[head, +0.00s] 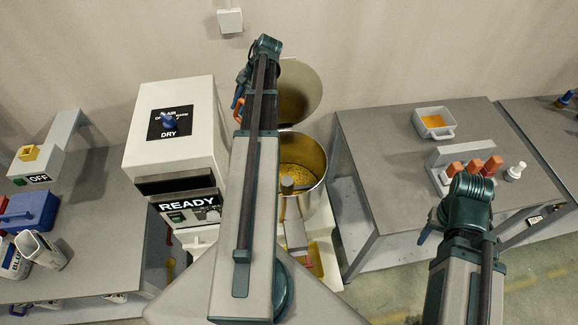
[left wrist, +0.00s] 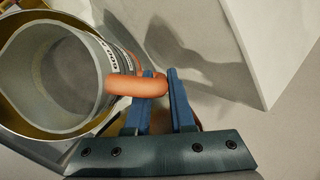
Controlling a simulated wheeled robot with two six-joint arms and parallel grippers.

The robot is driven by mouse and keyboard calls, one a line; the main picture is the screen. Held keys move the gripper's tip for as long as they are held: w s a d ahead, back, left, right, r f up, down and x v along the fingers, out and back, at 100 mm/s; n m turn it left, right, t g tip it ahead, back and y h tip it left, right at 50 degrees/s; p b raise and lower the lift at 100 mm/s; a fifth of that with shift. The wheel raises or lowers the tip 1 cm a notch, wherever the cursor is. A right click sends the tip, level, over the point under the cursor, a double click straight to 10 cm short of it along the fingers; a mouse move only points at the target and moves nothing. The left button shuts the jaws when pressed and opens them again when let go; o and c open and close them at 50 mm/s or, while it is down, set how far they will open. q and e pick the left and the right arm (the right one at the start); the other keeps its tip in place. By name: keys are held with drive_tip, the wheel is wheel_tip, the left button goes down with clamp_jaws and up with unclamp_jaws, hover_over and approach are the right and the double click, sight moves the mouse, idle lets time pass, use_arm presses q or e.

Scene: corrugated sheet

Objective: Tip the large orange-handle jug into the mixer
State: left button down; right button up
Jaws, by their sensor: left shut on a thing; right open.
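The mixer (head: 301,151) is a round metal drum with yellow material inside and its round lid (head: 300,88) raised behind. My left gripper (head: 239,97) is shut on the orange handle (left wrist: 137,86) of the large grey jug (left wrist: 62,72). In the left wrist view the jug's mouth shows a bare grey inside, and a yellowish metal rim curves around it. In the head view my left arm hides most of the jug, so its tilt is unclear there. My right gripper (head: 426,228) is open and empty, near the front of the right table.
A white machine (head: 172,110) marked READY and DRY stands left of the mixer. The right table (head: 385,150) holds a grey tub (head: 435,122) of orange material and several orange-topped items. The left table (head: 100,235) holds a blue case (head: 30,211) and containers.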

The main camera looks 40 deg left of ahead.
use_arm(q)
drive_tip(key=shift+h, duration=0.8)
drive_tip(key=r+p, duration=0.1)
drive_tip(key=a+r+p, duration=0.1)
drive_tip(key=r+p, duration=0.1)
drive_tip(key=a+r+p, duration=0.1)
drive_tip(key=shift+r, duration=0.4)
drive_tip(key=shift+a+m+h+p, duration=0.3)
drive_tip(key=shift+a+h+p, duration=0.05)
drive_tip(key=shift+h+p, duration=0.05)
drive_tip(key=shift+a+f+h+b, duration=0.35)
drive_tip(key=shift+f+h+b, duration=0.1)
drive_tip(key=shift+f+h, duration=0.3)
drive_tip(key=shift+h, duration=0.35)
drive_tip(key=shift+s, duration=0.1)
